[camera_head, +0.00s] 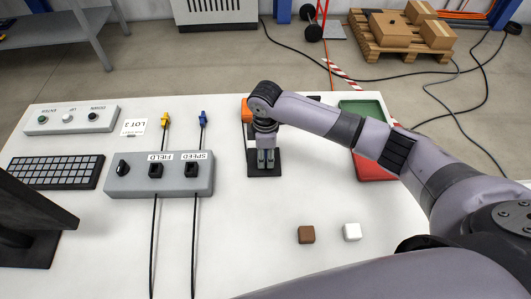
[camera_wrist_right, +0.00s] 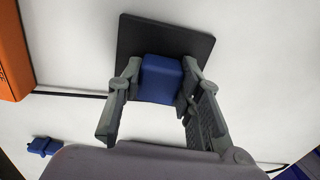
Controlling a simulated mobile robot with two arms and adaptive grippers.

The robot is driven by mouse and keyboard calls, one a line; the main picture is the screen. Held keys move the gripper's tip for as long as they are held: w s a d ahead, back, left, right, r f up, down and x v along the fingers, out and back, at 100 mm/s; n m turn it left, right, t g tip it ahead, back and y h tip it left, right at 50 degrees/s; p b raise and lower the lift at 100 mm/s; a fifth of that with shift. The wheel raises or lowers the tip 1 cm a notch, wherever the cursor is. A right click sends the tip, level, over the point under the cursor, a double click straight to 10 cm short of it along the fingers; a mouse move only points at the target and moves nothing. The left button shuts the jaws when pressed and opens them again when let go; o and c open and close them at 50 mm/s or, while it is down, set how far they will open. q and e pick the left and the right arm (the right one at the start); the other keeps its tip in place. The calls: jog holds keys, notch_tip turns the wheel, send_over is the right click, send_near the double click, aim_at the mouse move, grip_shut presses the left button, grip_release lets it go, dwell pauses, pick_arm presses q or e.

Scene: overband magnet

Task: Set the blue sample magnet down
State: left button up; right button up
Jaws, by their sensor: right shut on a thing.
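The blue sample magnet (camera_wrist_right: 161,78) is a small blue block between the two fingers of my right gripper (camera_wrist_right: 160,98) in the wrist view. The fingers are shut on its sides. Behind it is a flat black square plate (camera_wrist_right: 165,32); I cannot tell whether the magnet touches it. In the head view my right gripper (camera_head: 265,159) points down over the black plate (camera_head: 264,173) on the white table, and the magnet is hidden there. My left gripper is not in view.
An orange thing (camera_head: 246,112) stands behind the plate. A green tray (camera_head: 350,105) and a red tray (camera_head: 378,174) lie to the right, partly behind my arm. A brown block (camera_head: 306,234) and white block (camera_head: 352,232) lie in front. A grey control box (camera_head: 140,183) with cables stands left.

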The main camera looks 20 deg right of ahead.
jog(key=o, duration=1.2)
jog(key=shift+f, duration=0.1)
notch_tip(320, 180, up, 12)
jog(key=shift+r, duration=0.15)
